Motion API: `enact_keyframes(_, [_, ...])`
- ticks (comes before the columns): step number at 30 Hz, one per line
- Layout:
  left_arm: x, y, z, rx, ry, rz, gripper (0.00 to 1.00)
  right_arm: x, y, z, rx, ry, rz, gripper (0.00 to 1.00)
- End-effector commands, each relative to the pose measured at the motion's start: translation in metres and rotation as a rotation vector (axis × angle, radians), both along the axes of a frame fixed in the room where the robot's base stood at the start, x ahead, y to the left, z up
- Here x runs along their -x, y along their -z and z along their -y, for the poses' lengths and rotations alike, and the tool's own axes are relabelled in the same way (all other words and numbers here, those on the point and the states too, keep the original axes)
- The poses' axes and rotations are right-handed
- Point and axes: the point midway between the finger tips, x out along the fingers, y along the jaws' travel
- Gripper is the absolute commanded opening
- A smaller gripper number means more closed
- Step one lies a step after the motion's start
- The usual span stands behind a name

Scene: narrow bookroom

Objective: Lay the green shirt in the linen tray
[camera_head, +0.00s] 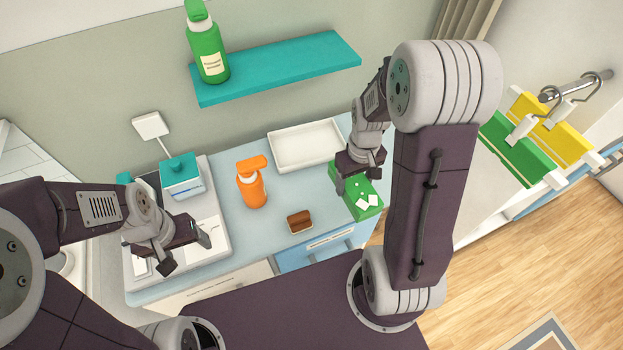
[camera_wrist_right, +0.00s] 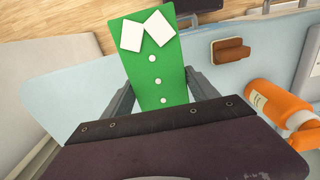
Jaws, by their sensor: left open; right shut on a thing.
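The green shirt (camera_head: 366,204) is a flat green piece with a white collar and white buttons. My right gripper (camera_head: 358,180) is shut on it over the right end of the counter. In the right wrist view the shirt (camera_wrist_right: 155,70) reaches out between the fingers, collar end away from the gripper. The white linen tray (camera_head: 305,146) lies at the back of the counter, left of my right gripper, and looks empty. My left gripper (camera_head: 187,253) is open and empty over the left part of the counter.
An orange pump bottle (camera_head: 251,184) stands left of the tray, and a small brown item (camera_head: 299,221) lies near the counter's front. A teal shelf (camera_head: 285,68) with a green bottle (camera_head: 206,45) is above. Green and yellow cloths (camera_head: 565,135) hang at right.

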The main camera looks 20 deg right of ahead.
Motion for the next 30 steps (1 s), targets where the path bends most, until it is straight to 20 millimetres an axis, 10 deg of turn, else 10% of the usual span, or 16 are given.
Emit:
enact_keyframes(10, [0.0, -0.014, 0.0, 0.0, 0.0, 0.0, 0.72, -0.069, 0.048, -0.044, 0.0, -0.002, -0.002, 0.18])
enact_keyframes(30, [0.0, -0.021, 0.0, 0.0, 0.0, 0.0, 0.72, -0.075, 0.092, -0.047, 0.0, 0.0, 0.001, 0.18])
